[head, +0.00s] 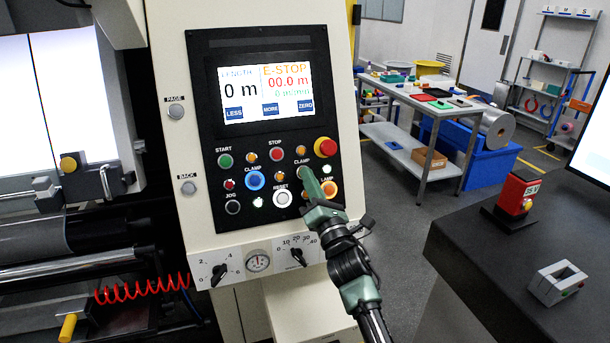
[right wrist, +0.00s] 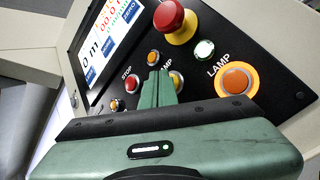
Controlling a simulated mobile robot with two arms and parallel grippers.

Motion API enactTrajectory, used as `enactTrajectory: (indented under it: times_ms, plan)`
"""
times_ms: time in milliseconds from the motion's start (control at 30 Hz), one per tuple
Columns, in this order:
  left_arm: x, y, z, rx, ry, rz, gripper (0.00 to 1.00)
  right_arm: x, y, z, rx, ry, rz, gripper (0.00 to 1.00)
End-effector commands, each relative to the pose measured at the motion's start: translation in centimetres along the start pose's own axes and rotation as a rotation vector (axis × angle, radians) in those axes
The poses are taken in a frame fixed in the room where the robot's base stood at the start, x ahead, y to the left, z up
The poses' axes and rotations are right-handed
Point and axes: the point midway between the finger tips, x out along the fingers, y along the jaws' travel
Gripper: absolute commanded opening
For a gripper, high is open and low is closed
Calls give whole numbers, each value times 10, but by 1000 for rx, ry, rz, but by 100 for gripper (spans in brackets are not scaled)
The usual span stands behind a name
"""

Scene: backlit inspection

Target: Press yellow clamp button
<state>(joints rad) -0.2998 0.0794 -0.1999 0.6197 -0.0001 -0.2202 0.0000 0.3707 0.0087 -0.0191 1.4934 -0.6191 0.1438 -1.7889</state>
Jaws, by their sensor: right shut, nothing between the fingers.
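The control panel (head: 222,158) stands upright in the head view. My right gripper (head: 302,173) is shut and empty, with its green fingertips at the panel under the right-hand CLAMP label. In the right wrist view the shut fingers (right wrist: 158,84) cover most of that clamp button; a yellow part (right wrist: 178,86) of it shows beside them. I cannot tell whether the fingertips touch it. A blue button (head: 255,180) sits under the other CLAMP label, to the left. My left gripper is not in view.
The red emergency stop knob (head: 325,147) and orange LAMP button (right wrist: 236,79) sit close to the fingers. The red STOP button (head: 277,154) is up and left. The screen (head: 267,94) reads 0 m and E-STOP. A dark table (head: 500,255) stands at the right.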

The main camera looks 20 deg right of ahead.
Motion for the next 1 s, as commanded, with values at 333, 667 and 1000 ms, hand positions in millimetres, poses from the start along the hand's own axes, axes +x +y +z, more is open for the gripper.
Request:
enactTrajectory:
  times_ms: [333,667,1000]
  plan:
    - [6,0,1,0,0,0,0,3,-2,-2,-1,0,0,0]
    - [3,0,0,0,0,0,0,-2,1,1,-1,1,-1,0]
    - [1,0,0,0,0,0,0,-4,3,3,-1,0,-1,0]
